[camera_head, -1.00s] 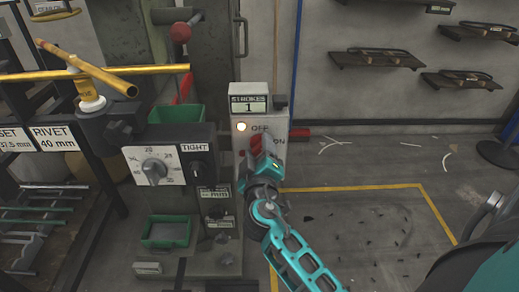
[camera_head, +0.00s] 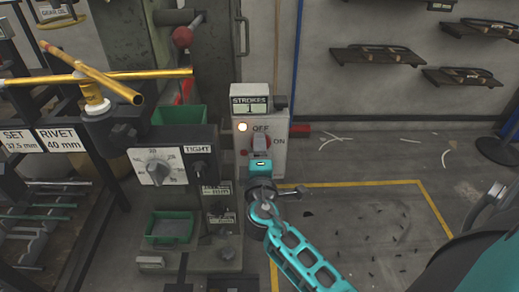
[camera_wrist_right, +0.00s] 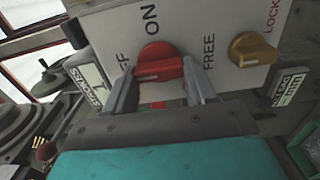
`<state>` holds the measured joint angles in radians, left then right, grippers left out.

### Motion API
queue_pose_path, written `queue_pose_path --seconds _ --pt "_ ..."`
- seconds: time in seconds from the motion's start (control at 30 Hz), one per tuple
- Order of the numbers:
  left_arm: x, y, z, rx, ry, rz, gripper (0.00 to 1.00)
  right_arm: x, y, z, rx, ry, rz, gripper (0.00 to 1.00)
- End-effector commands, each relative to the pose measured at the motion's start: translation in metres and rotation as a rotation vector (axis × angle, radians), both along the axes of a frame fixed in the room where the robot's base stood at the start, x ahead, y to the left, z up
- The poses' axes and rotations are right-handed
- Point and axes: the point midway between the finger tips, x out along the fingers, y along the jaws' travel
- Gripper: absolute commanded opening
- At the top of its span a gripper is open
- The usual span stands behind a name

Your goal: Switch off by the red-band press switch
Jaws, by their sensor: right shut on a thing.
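The press switch is a red knob (camera_head: 268,142) on a pale box (camera_head: 274,165) lettered OFF above and ON to the right. In the right wrist view the knob (camera_wrist_right: 158,62) sits between my two grey fingers, with ON beyond it and OFF partly hidden on the left. My right gripper (camera_head: 260,148) is shut on the knob and points roughly straight up towards OFF in the head view. It covers part of the knob, and I cannot tell exactly where the knob points. The lamp (camera_head: 242,127) on the box is lit. My left gripper is out of view.
A STROKES counter (camera_head: 249,105) reading 1 tops the box. A dial panel (camera_head: 160,170) marked TIGHT and a green tray (camera_head: 171,228) stand to the left. A yellow selector (camera_wrist_right: 251,48) is near the knob in the wrist view. The floor at right is mostly open.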

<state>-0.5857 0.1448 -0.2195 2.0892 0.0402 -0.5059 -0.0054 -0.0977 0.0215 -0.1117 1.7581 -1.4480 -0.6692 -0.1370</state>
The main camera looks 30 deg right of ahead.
Motion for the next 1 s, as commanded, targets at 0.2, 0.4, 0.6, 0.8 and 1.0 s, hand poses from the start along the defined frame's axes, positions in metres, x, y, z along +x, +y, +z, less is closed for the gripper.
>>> queue_pose_path --seconds 0.2,0.4,0.6,0.8,1.0 --pt "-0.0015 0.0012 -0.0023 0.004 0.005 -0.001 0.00 0.0008 -0.0005 0.0018 -0.021 0.008 0.000 0.25" --pt "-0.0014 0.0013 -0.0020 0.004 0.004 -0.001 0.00 0.0008 -0.0005 0.0017 -0.023 0.008 0.000 0.25" --pt "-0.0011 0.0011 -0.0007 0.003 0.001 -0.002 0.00 0.0008 -0.0006 0.0017 -0.023 0.008 0.000 0.62" --pt "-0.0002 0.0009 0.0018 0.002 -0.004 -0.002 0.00 0.0005 -0.0004 0.0009 -0.020 0.009 0.000 0.81" --pt "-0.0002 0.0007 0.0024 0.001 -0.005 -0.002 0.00 0.0003 -0.0002 0.0003 -0.018 0.010 0.000 0.81"
